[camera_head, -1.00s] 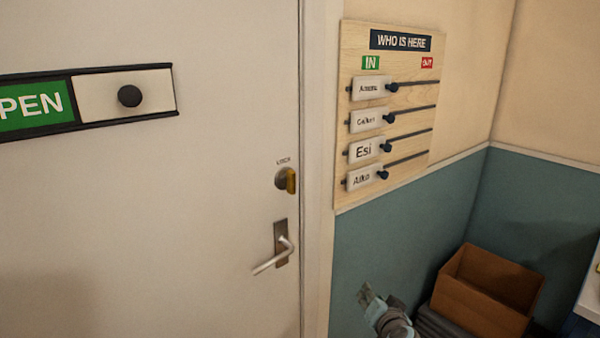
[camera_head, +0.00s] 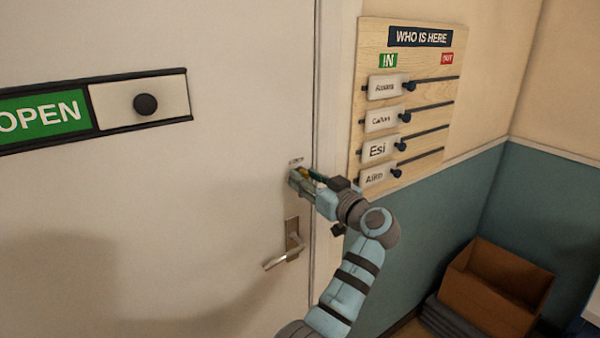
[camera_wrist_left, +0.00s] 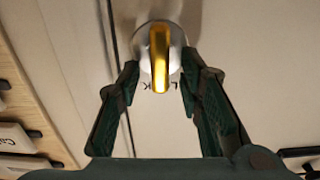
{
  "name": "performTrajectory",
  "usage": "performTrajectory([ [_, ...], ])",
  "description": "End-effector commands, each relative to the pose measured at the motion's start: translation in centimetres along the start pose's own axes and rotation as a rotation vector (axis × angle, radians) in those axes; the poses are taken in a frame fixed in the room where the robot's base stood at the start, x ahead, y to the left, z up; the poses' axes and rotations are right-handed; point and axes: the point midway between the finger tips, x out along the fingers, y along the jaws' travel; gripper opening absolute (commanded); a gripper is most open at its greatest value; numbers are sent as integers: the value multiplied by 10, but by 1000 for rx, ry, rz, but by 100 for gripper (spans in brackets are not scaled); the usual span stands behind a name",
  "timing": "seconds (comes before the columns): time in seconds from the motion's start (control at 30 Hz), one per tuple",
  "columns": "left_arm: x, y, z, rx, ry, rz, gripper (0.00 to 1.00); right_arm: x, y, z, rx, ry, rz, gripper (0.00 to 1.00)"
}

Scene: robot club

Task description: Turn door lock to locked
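The door lock (camera_head: 292,177) is a round silver plate with a gold thumb-turn, set above the door handle (camera_head: 286,255). In the left wrist view the gold thumb-turn (camera_wrist_left: 160,60) stands lengthwise up and down the picture, over the partly hidden LOCK lettering. My left gripper (camera_head: 303,180) is at the lock and covers part of it in the head view. In the left wrist view its fingers (camera_wrist_left: 161,76) are apart, one to each side of the thumb-turn. I see no clear contact. My right gripper is not in view.
The white door (camera_head: 150,220) carries a sliding OPEN sign (camera_head: 45,116). A wooden WHO IS HERE board (camera_head: 432,105) with name sliders hangs right of the frame, close to my left wrist. A brown box (camera_head: 490,298) sits low at the right.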

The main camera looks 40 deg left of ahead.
Motion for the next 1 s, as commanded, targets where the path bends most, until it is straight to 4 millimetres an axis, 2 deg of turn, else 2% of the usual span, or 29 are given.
performTrajectory([
  [0.27, 1, 2, 1, 1, -1, 5, 33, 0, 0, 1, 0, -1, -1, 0],
  [0.47, 2, 2, 1, 1, -1, 4, 1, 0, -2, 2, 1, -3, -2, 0],
  [0.5, 2, 1, 1, 1, -1, 4, 0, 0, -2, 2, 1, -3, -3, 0],
  [1.0, 3, 2, 1, 83, 0, 2, 0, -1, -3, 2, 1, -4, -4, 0],
])
